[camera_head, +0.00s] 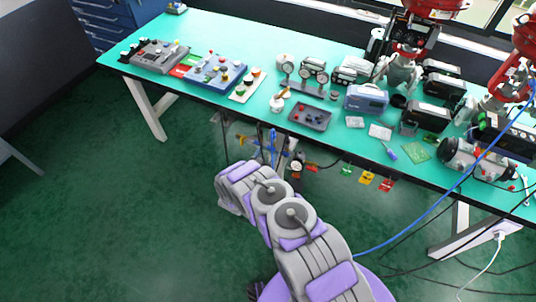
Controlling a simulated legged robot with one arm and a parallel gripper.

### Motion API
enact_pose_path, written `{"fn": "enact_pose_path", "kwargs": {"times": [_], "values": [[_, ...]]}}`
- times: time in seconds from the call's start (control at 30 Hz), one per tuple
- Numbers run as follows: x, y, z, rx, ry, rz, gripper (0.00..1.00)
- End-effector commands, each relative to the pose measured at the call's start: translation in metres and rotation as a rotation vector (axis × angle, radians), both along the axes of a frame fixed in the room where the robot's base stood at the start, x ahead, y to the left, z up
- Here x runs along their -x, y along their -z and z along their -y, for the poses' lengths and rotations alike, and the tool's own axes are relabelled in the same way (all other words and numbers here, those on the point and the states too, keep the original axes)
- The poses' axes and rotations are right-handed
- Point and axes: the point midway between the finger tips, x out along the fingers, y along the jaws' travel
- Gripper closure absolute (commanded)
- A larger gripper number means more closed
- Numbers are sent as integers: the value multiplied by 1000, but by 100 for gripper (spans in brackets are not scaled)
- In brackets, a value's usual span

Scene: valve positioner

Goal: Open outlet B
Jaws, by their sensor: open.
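No outlet label can be read, so I cannot tell which part is outlet B. Small pipework with yellow and blue parts (248,141) shows under the front edge of the green-topped bench. A small round gauge-like part (296,167) is at its right end. Coloured tags hang to the right of it, among them a green tag (346,171) and a yellow tag (366,178). My grey and purple arm reaches up from the bottom. My gripper (231,204) is at its far end, open, below and left of the pipework and apart from it. Its fingertips are hardly visible.
The bench (220,45) holds control boxes, gauges, a dark tray (310,117) and red-topped valve actuators (413,40). A blue hose (425,212) and black cables cross the right side. The green floor (110,220) at left is clear.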

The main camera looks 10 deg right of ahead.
Motion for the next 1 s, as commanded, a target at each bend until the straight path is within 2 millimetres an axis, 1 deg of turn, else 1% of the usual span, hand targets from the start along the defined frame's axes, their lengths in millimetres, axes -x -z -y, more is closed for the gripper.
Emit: {"fn": "enact_pose_path", "kwargs": {"times": [0.13,0.37,0.47,0.9,0.97,1.0], "values": [[-5,-1,4,0,0,1,32],[-5,-1,5,0,0,0,32],[-5,-1,5,0,0,0,40],[-5,0,4,1,-1,0,82],[-5,0,4,1,-1,0,87],[-5,0,4,1,-1,1,88]]}}
